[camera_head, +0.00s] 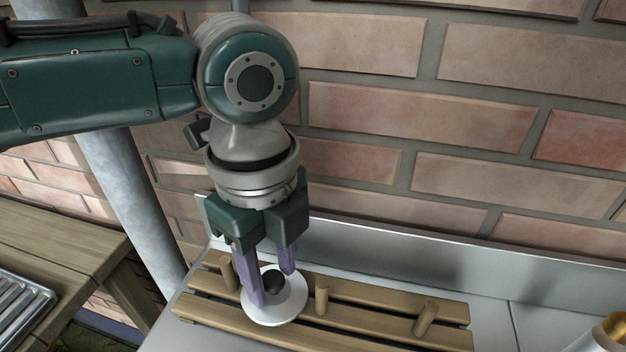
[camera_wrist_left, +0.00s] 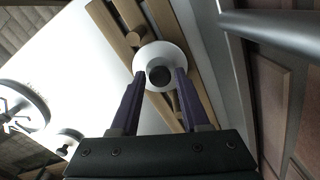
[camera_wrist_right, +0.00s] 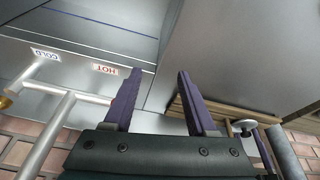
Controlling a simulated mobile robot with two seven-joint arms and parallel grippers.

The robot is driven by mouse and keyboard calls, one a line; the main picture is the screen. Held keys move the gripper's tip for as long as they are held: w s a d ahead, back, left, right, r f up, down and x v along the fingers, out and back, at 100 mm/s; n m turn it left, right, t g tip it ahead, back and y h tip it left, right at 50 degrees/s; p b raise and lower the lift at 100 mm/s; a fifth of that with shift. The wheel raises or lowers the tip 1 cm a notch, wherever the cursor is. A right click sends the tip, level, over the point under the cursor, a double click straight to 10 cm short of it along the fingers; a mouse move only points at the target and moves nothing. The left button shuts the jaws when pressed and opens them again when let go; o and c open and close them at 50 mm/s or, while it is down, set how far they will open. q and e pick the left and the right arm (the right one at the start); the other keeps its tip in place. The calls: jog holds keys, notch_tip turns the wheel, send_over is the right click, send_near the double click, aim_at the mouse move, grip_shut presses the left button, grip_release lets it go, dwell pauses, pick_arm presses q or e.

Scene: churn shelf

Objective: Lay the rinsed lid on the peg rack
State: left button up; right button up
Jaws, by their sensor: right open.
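The lid (camera_head: 287,306) is a white disc with a dark knob. It appears to lie flat on the slats of the wooden peg rack (camera_head: 375,317), beside a short peg; exact contact is hard to tell. My left gripper (camera_head: 269,286) points down over the lid, its purple fingers on either side of the knob. In the left wrist view, the lid (camera_wrist_left: 158,51) shows the knob between the fingertips with a small gap at each side. My right gripper (camera_wrist_right: 155,78) is open and empty, outside the head view. The lid's edge (camera_wrist_right: 243,123) also shows small in the right wrist view.
A brick wall (camera_head: 480,120) and metal backsplash (camera_head: 430,250) stand close behind the rack. A grey pipe (camera_head: 135,200) rises at left, beside a wooden bench (camera_head: 60,235) with a metal grid (camera_head: 20,305). Pale pipework (camera_wrist_right: 45,135) with HOT and COLD labels is near my right gripper.

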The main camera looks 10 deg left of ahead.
aim_at(272, 278)
pick_arm(q)
jog(key=shift+o, duration=1.1)
notch_tip(272, 278, up, 12)
jog(key=p, duration=1.3)
jog(key=s+d+r+n+t+h, duration=0.15)
jog(key=s+d+n+h, duration=0.25)
jog(key=s+d+n, duration=0.45)
jog(key=s+a+n+t+y, duration=0.1)
jog(key=s+a+n+y, duration=0.1)
jog(key=s+a+n, duration=0.2)
jog(key=s+a+r+n+t+y, duration=0.1)
jog(key=s+a+n, duration=0.3)
jog(key=a+n, duration=0.4)
jog(key=a, duration=0.4)
jog(key=shift+a+r+n+y, duration=0.3)
jog(key=shift+a+n+y, duration=0.05)
jog(key=shift+y, duration=0.05)
